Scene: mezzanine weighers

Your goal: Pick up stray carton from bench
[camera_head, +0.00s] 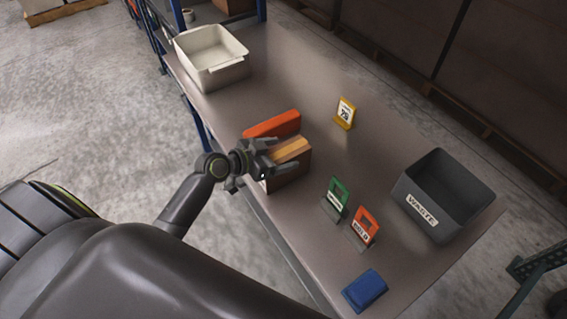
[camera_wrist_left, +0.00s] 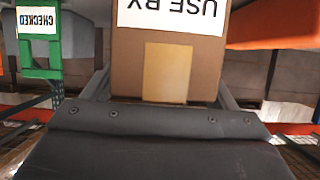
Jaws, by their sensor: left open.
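The stray carton (camera_head: 292,172) is a brown cardboard box with a tan tape strip on top. It stands on the grey bench (camera_head: 300,82) near its front edge. My left gripper (camera_head: 276,155) is open at the carton, with its fingers partly over the near side. In the left wrist view, the carton (camera_wrist_left: 127,65) fills the middle between the two fingers, with a white "USE BY" label and a tan tape patch. Whether the fingers touch it cannot be told. My right gripper is not in view.
An orange block (camera_head: 272,124) lies close behind the carton. A yellow date sign (camera_head: 345,113), green sign (camera_head: 336,195), orange hold sign (camera_head: 364,228), blue object (camera_head: 365,290) and grey waste bin (camera_head: 407,193) stand to the right. A white tub (camera_head: 222,78) sits at the far left.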

